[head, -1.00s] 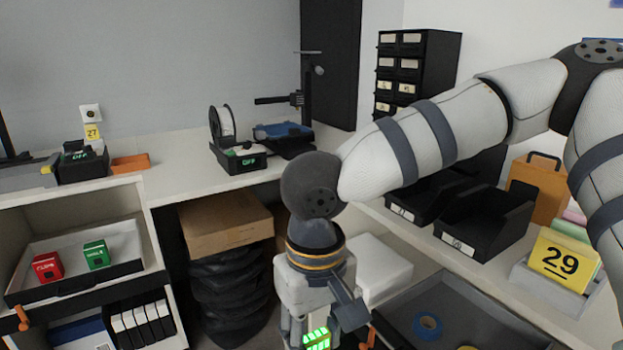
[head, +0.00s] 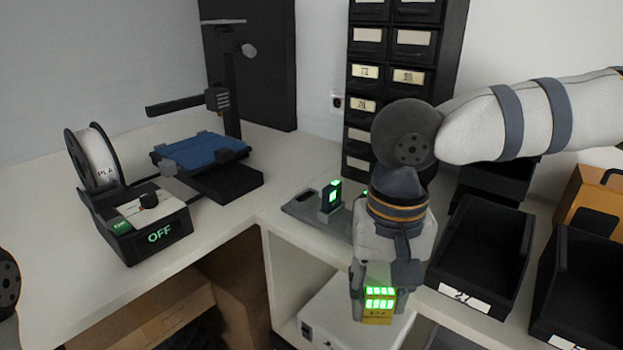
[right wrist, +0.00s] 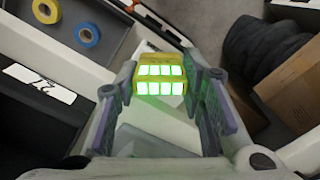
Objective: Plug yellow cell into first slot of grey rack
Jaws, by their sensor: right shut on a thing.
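The yellow cell (head: 378,304) has bright green lit windows and hangs below my right gripper (head: 381,285) in the head view. The right gripper is shut on the cell, which also shows in the right wrist view (right wrist: 160,72) between the fingers. The grey rack (head: 303,207) lies on the worktop behind and left of the gripper in the head view. A dark module with a green light stands upright on it. The arm and gripper hide the rack's right part, so I cannot make out all its slots. My left gripper is not in view.
A printer with a blue bed (head: 203,150) and an OFF box (head: 145,225) stand on the left worktop. A black drawer cabinet (head: 365,70) stands behind the rack. Black bins (head: 482,255) are at right. A white box (head: 345,320) sits below the worktop.

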